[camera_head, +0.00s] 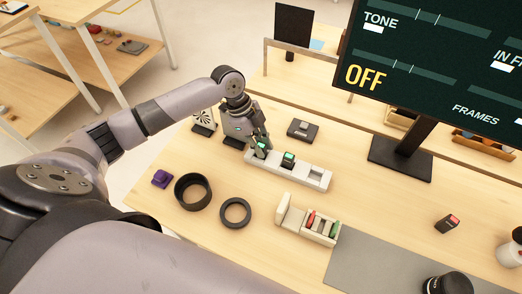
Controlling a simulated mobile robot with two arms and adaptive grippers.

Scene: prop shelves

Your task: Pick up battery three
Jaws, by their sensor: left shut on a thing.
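A long white charger (302,176) stands on the wooden table. A dark battery with a green top (288,159) sits in its middle slot, and its right slot looks empty. My left gripper (259,146) reaches down at the charger's left end. It is shut on a dark battery with a green top (262,146), at or just over the left slot. The fingers hide part of this battery, and I cannot tell whether it is still seated. I cannot read any number on the batteries. My right gripper is not in view.
Two black rings (235,212) and a purple block (161,179) lie in front. A cream holder with coloured pieces (308,222) stands nearer me. A dark box (302,130) lies behind the charger. A monitor on a black stand (400,158) rises at right.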

